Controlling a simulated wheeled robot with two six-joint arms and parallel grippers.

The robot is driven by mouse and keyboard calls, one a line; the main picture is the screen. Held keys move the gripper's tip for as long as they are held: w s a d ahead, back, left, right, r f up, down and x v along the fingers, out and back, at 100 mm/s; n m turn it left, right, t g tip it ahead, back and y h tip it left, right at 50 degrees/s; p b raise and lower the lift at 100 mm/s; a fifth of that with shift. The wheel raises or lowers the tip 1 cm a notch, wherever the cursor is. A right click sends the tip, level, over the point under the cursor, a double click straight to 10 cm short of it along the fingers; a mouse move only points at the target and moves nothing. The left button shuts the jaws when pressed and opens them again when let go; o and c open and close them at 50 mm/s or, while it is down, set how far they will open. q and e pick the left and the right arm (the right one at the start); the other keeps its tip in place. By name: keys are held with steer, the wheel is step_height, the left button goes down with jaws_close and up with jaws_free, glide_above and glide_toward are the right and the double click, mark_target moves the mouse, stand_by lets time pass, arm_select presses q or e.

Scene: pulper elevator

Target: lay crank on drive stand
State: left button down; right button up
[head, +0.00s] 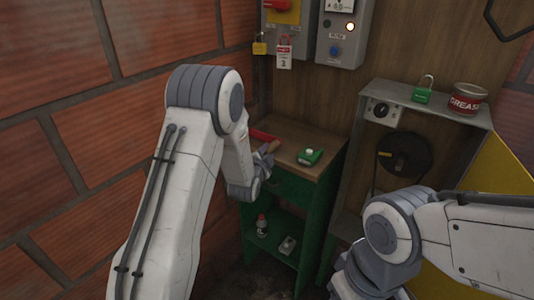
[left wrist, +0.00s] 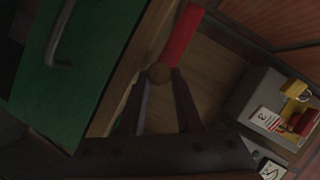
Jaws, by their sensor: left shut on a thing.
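The crank, a red bar with a brown wooden handle, shows in the head view (head: 263,135) over the left part of a wooden-topped green cabinet. My left gripper (head: 267,158) is at its handle, partly hidden by my own arm. In the left wrist view my left gripper (left wrist: 160,90) is shut on the round brown handle end, and the red bar (left wrist: 183,32) runs up from it. I cannot tell whether the crank touches the cabinet top. The grey metal stand (head: 345,190) with a black wheel (head: 403,158), apparently the drive stand, is to the right.
The green cabinet (head: 316,220) has a small green device (head: 310,156) on top. A green padlock (head: 424,90) and a red grease can (head: 466,98) stand on the grey stand's top. Grey switch boxes (head: 341,40) hang behind. A brick wall (head: 60,110) is close on the left.

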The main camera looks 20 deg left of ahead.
arm_select(q)
steer(key=c, duration=0.5)
jaws_free()
steer(key=shift+r, duration=0.1)
steer(key=shift+s+f, duration=0.1)
steer(key=shift+f, duration=0.2)
steer(key=shift+s+d, duration=0.1)
steer(key=shift+s, duration=0.05)
steer(key=r+b+v, duration=0.1)
steer(key=b+v, duration=0.1)
steer(key=v, duration=0.8)
steer(key=s+d+r+n+g+h+p, duration=0.1)
steer(key=s+d+n+g+h+p, duration=0.2)
steer(key=s+d+g, duration=0.75)
steer(key=s+d+r+g+p, duration=0.1)
steer(key=s, duration=0.6)
steer(key=s+d+r+n+g+y+p, duration=0.1)
steer(key=s+r+g, duration=0.1)
steer(key=s, duration=0.6)
steer(key=s+d+r+g+p, duration=0.1)
steer(key=s+d+r+g, duration=0.1)
steer(key=s, duration=0.6)
steer(key=shift+y, duration=0.4)
